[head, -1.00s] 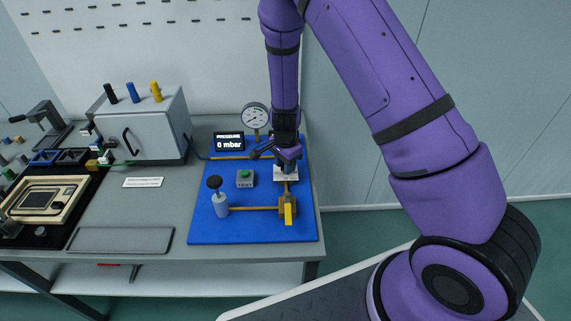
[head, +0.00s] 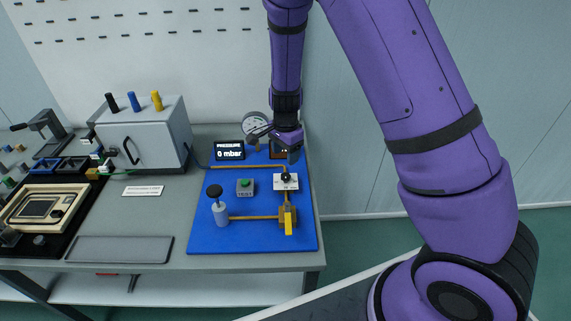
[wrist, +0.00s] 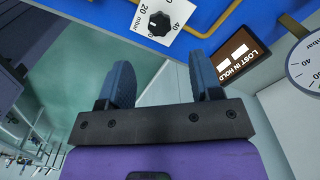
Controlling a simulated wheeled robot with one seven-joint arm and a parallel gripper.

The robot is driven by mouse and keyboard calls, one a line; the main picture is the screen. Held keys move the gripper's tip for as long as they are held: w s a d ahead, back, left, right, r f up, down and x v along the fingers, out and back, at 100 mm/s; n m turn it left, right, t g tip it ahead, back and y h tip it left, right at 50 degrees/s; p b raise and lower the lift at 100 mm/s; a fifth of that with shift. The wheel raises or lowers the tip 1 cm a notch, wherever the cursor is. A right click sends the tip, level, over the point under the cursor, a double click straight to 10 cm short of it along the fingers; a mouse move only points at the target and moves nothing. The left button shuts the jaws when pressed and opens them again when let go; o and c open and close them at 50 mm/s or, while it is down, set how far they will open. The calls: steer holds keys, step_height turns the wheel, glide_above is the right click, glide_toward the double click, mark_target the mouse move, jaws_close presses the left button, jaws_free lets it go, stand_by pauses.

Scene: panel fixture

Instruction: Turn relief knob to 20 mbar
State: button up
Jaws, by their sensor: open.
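The relief knob (head: 286,177) is small and black on a white scale plate (head: 294,186) on the blue panel. In the wrist view the knob (wrist: 160,23) shows at the top, with the plate's printed 20, 40 and mbar around it. I cannot tell which mark the knob points at. My gripper (head: 273,148) is above and behind the knob, apart from it. In the wrist view my gripper's two blue fingers (wrist: 161,78) are open with nothing between them.
A round gauge (head: 255,124) stands partly hidden behind my gripper. A dark "LOST IN HOLD" display (wrist: 238,54) is near it. A green-button box (head: 245,186), a black-topped hand pump (head: 219,206) and a yellow-lever valve (head: 288,220) stand on the blue panel (head: 258,239).

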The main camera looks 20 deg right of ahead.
steer(key=shift+r, duration=1.1)
steer(key=shift+r, duration=0.1)
steer(key=s+d+r+n+t+y, duration=0.1)
steer(key=s+d+r+n, duration=0.3)
steer(key=r, duration=0.7)
steer(key=s+a+r+n+t+y, duration=0.1)
steer(key=s+r+n, duration=0.1)
steer(key=s+r, duration=0.65)
steer(key=s+d+r+n+t+h, duration=0.1)
steer(key=s+d+r+n, duration=0.1)
steer(key=s+r+n, duration=0.2)
steer(key=s+d+r+n+t+h, duration=0.1)
steer(key=s+d+r+n+t, duration=0.1)
steer(key=s+r, duration=0.6)
steer(key=s+n, duration=0.1)
steer(key=s, duration=0.4)
steer(key=shift+s+d+r+n, duration=0.15)
steer(key=shift+d+r+n, duration=0.05)
steer(key=shift+n, duration=0.2)
